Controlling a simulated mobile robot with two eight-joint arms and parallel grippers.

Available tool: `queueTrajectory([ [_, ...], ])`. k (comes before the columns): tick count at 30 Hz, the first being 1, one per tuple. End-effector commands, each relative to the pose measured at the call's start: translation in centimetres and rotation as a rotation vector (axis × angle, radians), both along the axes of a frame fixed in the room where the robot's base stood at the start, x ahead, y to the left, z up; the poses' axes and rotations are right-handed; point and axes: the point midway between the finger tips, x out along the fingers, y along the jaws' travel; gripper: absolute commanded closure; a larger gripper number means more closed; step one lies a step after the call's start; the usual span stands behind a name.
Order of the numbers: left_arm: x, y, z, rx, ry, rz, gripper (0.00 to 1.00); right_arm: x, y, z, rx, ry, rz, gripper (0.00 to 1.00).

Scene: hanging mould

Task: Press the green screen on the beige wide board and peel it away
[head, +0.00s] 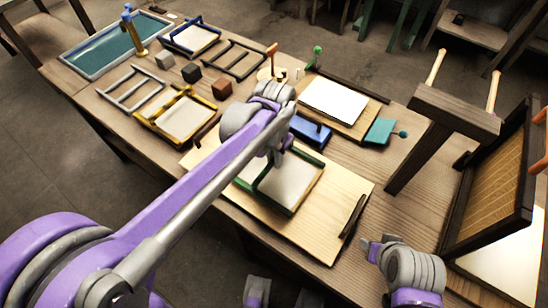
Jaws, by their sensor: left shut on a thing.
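The green screen (292,183) is a dark green frame around a pale sheet. It lies on the beige wide board (330,226), near the middle of the table's front side. My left gripper (277,163) reaches over the screen from the left and is shut on its green frame. My forearm and wrist cover the screen's left part and part of the board. Whether the screen lies flat on the board is hard to tell. My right gripper (373,251) is low at the right, off the board's right edge, apart from the screen; its jaw opening is unclear.
A dark bar (353,215) lies at the board's right end. Behind are a blue block (311,131), a white sheet on a wooden board (335,101) and a teal scoop (381,132). Yellow (183,117) and blue (192,38) screens stand left. A dark rack (440,120) rises right.

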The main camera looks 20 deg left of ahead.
Motion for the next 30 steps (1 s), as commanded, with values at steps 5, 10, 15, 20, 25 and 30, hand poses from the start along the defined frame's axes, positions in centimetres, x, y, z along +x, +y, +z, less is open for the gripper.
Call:
queueTrajectory([
  [5, 0.0, 0.0, -0.2, 0.000, 0.000, 0.000, 1.00, 0.0, 0.0, -0.2, 0.000, 0.000, 0.000, 0.50],
  [10, 0.0, 0.0, -0.5, 0.000, 0.000, 0.000, 1.00, 0.0, 0.0, -0.3, 0.000, 0.001, 0.000, 0.50],
  [15, 0.0, 0.0, -0.7, 0.000, 0.000, 0.000, 1.00, -0.1, 0.0, -0.5, 0.000, 0.002, 0.000, 0.50],
  [20, 0.0, 0.0, -0.9, 0.000, 0.000, 0.000, 1.00, -0.1, 0.0, -0.6, 0.000, 0.002, 0.000, 0.50],
  [25, 0.0, 0.0, -1.2, 0.000, 0.000, 0.000, 1.00, -0.1, 0.0, -0.8, 0.000, 0.003, 0.000, 0.50],
  [30, 0.0, 0.0, -1.4, 0.000, 0.000, 0.000, 1.00, -0.1, 0.0, -0.9, 0.000, 0.003, 0.000, 0.50],
])
